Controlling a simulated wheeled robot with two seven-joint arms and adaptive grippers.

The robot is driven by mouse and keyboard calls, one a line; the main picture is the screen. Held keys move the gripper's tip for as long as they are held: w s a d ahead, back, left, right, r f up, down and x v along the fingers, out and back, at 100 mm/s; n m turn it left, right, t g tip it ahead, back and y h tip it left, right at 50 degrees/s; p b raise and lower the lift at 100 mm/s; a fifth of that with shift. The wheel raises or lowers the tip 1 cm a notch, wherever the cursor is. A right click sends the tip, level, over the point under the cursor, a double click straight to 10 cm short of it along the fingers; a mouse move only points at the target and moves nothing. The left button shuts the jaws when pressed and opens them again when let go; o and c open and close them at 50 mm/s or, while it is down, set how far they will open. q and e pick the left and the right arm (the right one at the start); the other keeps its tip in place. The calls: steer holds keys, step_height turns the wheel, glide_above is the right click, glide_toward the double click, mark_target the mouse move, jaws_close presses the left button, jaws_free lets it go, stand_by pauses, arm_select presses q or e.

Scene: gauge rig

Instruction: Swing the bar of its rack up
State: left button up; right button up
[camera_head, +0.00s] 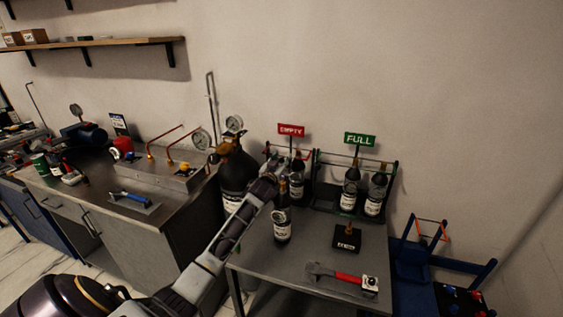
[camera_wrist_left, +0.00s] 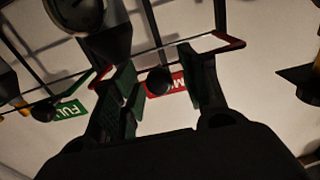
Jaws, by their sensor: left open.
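The red-trimmed rack under the EMPTY sign (camera_head: 291,130) holds a dark bottle (camera_head: 298,183) at the back of the table. The green-trimmed rack under the FULL sign (camera_head: 360,139) stands to its right with two bottles (camera_head: 351,190). My left gripper (camera_head: 273,178) is at the front left of the red rack, above a lone bottle (camera_head: 282,226). In the left wrist view its fingers (camera_wrist_left: 160,92) are apart, with a dark round knob (camera_wrist_left: 158,80) seen between them. A thin bar with red ends (camera_wrist_left: 232,42) crosses that view. Contact cannot be told. My right gripper is out of view.
A large dark cylinder with a gauge (camera_head: 234,170) stands left of my gripper. A black block (camera_head: 346,238) and a red-handled tool (camera_head: 345,279) lie on the table front. A steel workbench (camera_head: 165,222) is at left, a blue frame (camera_head: 412,258) at right.

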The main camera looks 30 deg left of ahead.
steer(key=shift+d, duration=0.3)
arm_select(q)
steer(key=shift+c, duration=1.2)
steer(key=c, duration=0.7)
jaws_close()
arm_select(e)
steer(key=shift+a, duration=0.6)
arm_select(q)
steer(key=shift+r, duration=0.1)
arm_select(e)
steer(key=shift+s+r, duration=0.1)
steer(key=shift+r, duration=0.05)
